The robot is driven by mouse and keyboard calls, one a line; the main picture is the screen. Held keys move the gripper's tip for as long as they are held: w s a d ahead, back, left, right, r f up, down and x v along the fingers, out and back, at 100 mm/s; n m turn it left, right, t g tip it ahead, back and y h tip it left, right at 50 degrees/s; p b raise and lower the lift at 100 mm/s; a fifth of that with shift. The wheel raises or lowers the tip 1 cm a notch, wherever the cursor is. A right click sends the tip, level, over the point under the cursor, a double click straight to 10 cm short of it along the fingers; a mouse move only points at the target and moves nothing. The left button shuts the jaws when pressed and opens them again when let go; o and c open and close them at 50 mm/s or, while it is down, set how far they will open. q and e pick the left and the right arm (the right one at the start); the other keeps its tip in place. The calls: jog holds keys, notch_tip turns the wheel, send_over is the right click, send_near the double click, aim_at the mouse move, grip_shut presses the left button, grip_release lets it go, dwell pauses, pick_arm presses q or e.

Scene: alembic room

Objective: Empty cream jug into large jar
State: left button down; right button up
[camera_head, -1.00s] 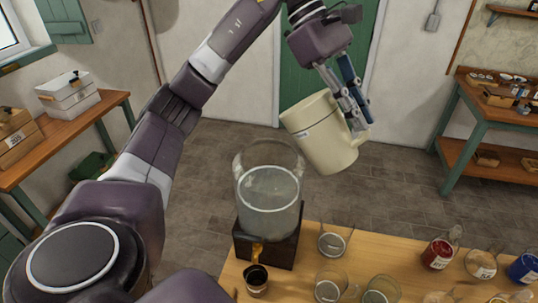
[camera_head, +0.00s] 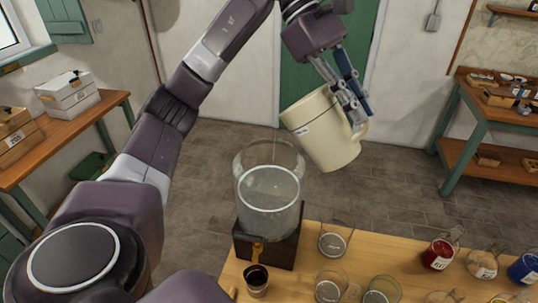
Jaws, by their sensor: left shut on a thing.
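The cream jug (camera_head: 325,132) is held in the air, tilted with its mouth to the upper left, above and to the right of the large jar (camera_head: 268,205). My left gripper (camera_head: 355,112) is shut on the jug at its handle side. A thin stream shows near the jug's lip above the jar's mouth. The large jar is clear glass and stands on a dark block with a tap. It holds a pale, cloudy content below its rim. The jug's inside is hidden. My right gripper is not in view.
The wooden table (camera_head: 310,235) holds a small dark cup (camera_head: 256,279), several glass vessels, a red jar (camera_head: 438,253) and a blue jar (camera_head: 523,268). A side table with white boxes (camera_head: 67,94) stands left. A green-legged bench (camera_head: 500,112) stands right. Grey floor lies between.

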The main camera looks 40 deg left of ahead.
pick_arm(q)
jog(key=shift+s+a+r+h+b, duration=0.1)
jog(key=shift+a+r+h+b, duration=0.35)
jog(key=shift+r, duration=0.45)
jog(key=shift+s+a+r+h+b, duration=0.1)
jog(key=shift+a+r+h+b, duration=0.1)
jog(key=shift+a+r+h, duration=0.45)
dwell(2.8)
jog(key=shift+s+a+r+t+h+b, duration=0.15)
jog(key=shift+a+r+h+b, duration=0.25)
jog(key=shift+r, duration=0.2)
jog(key=shift+w+a+r+t+h+b, duration=0.15)
jog(key=shift+a+r+h, duration=0.1)
jog(key=shift+r+h, duration=0.3)
dwell(1.4)
